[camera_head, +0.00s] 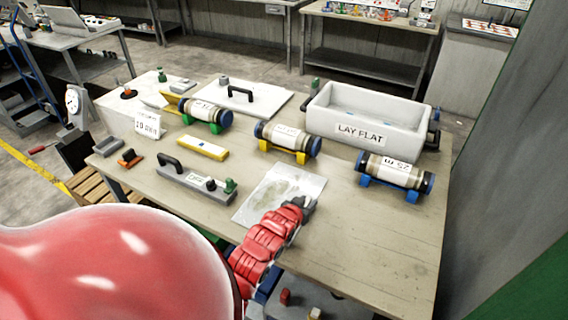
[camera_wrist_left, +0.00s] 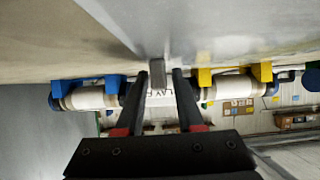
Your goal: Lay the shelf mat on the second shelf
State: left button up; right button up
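A pale, see-through sheet with a greenish blotch, which looks like the shelf mat (camera_head: 280,192), lies flat on the workbench near its front edge. My left gripper (camera_head: 305,204) is at the mat's right edge. In the left wrist view my left gripper (camera_wrist_left: 160,78) has its two dark fingers apart, one on each side of a small grey tab (camera_wrist_left: 157,73) at the mat's edge. A gap shows beside the tab, so it does not look clamped. The mat's grey sheet (camera_wrist_left: 215,25) fills the upper part of that view. My right gripper is not in view. I cannot tell which surface is the second shelf.
Labelled cylinders on blue (camera_head: 395,176), yellow (camera_head: 288,141) and green (camera_head: 206,112) cradles stand behind the mat. A white trough (camera_head: 410,130) marked "LAY FLAT" is at the back right. A grey handled block (camera_head: 195,183) lies left. The bench's front right is clear.

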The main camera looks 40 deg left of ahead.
pick_arm(q)
grip_shut()
dwell(1.1)
